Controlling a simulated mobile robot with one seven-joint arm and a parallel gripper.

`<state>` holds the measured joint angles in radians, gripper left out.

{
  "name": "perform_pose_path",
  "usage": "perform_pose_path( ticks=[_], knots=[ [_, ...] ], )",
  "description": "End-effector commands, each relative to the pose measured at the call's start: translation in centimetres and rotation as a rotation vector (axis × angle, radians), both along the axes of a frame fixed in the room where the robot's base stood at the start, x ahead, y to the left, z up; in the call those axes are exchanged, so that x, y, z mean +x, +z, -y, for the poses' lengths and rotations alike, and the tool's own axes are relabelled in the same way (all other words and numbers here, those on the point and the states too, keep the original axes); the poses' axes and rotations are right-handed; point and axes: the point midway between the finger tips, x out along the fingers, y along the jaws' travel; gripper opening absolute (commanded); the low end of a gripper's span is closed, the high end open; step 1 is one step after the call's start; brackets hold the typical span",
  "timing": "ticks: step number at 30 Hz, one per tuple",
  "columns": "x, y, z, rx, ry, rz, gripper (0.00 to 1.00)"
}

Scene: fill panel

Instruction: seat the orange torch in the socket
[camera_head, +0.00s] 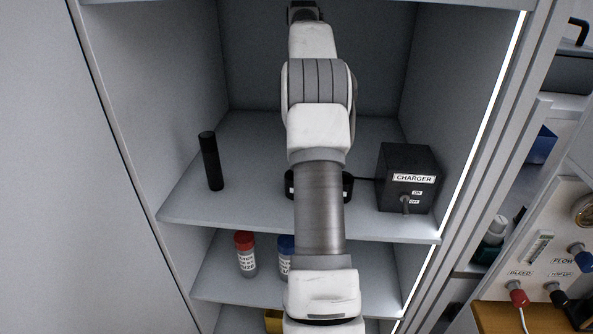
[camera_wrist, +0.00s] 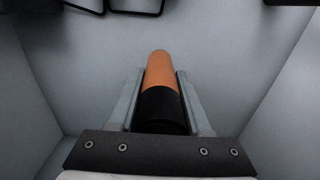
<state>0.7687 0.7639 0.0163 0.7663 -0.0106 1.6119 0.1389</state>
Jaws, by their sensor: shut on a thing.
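The orange torch (camera_wrist: 160,70) has an orange barrel and a black end section. In the wrist view it lies lengthwise between the two fingers of my gripper (camera_wrist: 162,88), which is shut on it. In the head view neither torch nor fingers can be made out; my arm runs up the middle of the picture. The socket looks to be the black ring-shaped holder (camera_head: 348,184) on the upper shelf, mostly hidden behind my arm, so its opening cannot be seen. A cable runs from it to the black charger box (camera_head: 408,178) on its right.
A black cylinder (camera_head: 211,161) stands at the left of the upper shelf (camera_head: 250,208). Red-capped (camera_head: 246,254) and blue-capped (camera_head: 286,256) bottles stand on the shelf below. Cabinet walls close in both sides. A panel with knobs (camera_head: 540,262) is at the far right.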

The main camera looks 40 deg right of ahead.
Motion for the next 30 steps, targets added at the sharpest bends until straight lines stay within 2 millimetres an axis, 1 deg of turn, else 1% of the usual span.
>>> perform_pose_path(
  ticks=[2, 11, 24, 27, 30],
  knots=[
    [-0.7, -0.2, -0.9, -0.002, 0.001, 0.002, 0.0],
    [-3.5, -0.1, -4.3, -0.003, 0.0, 0.002, 0.0],
    [-8.2, -0.1, -10.2, -0.003, -0.001, 0.001, 0.0],
    [-8.1, -1.8, -10.1, 0.0, -0.001, -0.001, 0.0],
    [-8.1, -2.4, -10.1, -0.001, -0.001, -0.001, 0.0]
  ],
)
